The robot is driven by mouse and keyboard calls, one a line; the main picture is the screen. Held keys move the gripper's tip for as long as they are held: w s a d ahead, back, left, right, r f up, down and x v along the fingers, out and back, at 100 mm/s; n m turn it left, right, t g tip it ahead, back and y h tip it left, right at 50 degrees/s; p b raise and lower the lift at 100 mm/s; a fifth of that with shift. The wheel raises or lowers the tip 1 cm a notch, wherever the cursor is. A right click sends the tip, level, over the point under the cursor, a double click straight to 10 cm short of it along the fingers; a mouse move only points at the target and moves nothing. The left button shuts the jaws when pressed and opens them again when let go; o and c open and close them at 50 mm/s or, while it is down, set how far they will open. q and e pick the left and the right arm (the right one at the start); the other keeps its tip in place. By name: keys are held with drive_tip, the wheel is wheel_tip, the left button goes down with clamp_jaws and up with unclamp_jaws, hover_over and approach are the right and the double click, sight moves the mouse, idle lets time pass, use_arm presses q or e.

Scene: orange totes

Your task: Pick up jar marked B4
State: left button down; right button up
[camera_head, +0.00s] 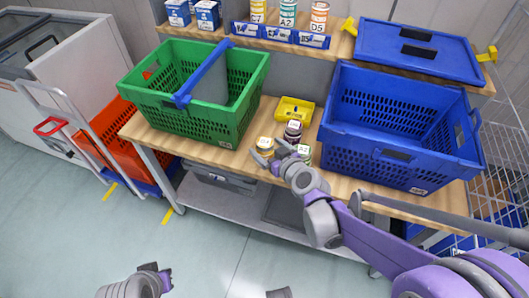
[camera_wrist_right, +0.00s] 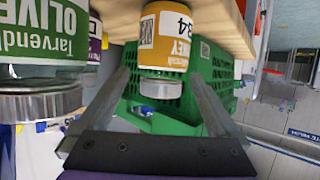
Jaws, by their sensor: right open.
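The jar marked B4 (camera_wrist_right: 165,36) has a yellow-orange and white label and a silver lid; the wrist view shows it upside down. In the head view this yellow jar (camera_head: 265,144) stands upright on the wooden bench, between the green and blue crates. My right gripper (camera_head: 272,160) is open just in front of it. In the wrist view its two fingers (camera_wrist_right: 160,82) lie on either side of the jar's lid, with gaps showing. My left gripper (camera_head: 160,277) is low at the bottom of the head view, away from the bench; its opening is unclear.
A green-labelled olive jar (camera_wrist_right: 42,30), also at right in the head view (camera_head: 305,153), and a dark purple jar (camera_head: 293,131) stand close by. A yellow bin (camera_head: 295,110) sits behind. A green crate (camera_head: 151,98) and blue crate (camera_head: 375,160) flank the jars.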

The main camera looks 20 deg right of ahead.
sight(260, 140)
drive_tip(key=x, duration=0.3)
drive_tip(key=b+x, duration=0.1)
drive_tip(key=shift+w+a+r, duration=0.15)
drive_tip(key=shift+w+r, duration=0.1)
drive_tip(key=shift+w, duration=0.1)
drive_tip(key=shift+c, duration=0.3)
clamp_jaws()
